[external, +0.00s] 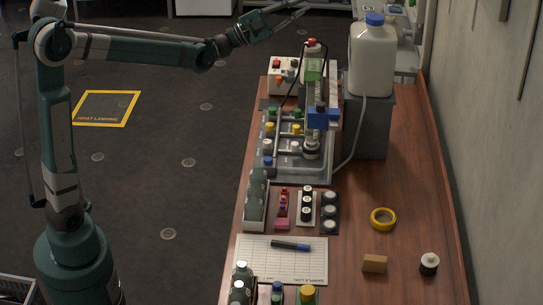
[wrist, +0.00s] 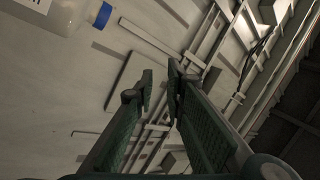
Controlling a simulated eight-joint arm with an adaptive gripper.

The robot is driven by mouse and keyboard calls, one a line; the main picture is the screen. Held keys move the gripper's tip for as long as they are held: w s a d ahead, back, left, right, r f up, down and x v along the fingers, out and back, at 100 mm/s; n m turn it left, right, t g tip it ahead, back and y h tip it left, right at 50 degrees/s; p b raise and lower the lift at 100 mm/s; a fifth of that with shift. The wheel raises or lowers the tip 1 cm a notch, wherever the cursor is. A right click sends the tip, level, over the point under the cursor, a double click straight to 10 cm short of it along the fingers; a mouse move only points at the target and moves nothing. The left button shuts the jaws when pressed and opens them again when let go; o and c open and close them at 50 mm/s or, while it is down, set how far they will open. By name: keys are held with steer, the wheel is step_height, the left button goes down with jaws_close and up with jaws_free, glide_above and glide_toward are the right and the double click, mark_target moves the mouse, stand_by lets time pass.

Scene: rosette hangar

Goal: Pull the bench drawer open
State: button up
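The wooden bench (external: 350,220) runs along the right side of the external view. No drawer front or handle can be made out; the bench's side below its left edge is hardly visible from this angle. My gripper (external: 303,9) is raised at the top of the external view, above and beyond the far left end of the bench, apart from it. In the wrist view my gripper (wrist: 161,74) has a gap between its two fingertips, with nothing between them. The wrist view faces a wall and ceiling and shows no drawer.
The bench top holds a bottle rack tray (external: 290,165), a large white jug (external: 372,60) on a grey box (external: 368,125), a paper sheet (external: 270,262), a yellow tape roll (external: 383,218) and small bottles. Open dark floor (external: 170,190) lies left of the bench.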

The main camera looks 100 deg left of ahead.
steer(key=s+a+f+m+h, duration=0.5)
steer(key=a+f, duration=0.1)
steer(key=a, duration=0.2)
steer(key=s+a+f+m+h, duration=0.4)
steer(key=a+f+m, duration=0.1)
steer(key=a+f, duration=0.2)
steer(key=s+a+f+m+g+h+b, duration=0.1)
steer(key=s+a+f+m+g+h, duration=0.2)
steer(key=s+f, duration=0.7)
steer(key=s+a+f+m+g+h, duration=0.1)
steer(key=s+a+f+m+h, duration=0.2)
steer(key=s+a+f, duration=0.6)
steer(key=d+f, duration=0.3)
steer(key=f, duration=3.9)
steer(key=shift+w+d+f, duration=0.15)
steer(key=shift+w+f, duration=0.2)
steer(key=shift+w, duration=0.05)
steer(key=shift+b+x, duration=1.1)
steer(key=shift+x, duration=2.8)
steer(key=shift+r, duration=0.15)
steer(key=shift+c, duration=0.6)
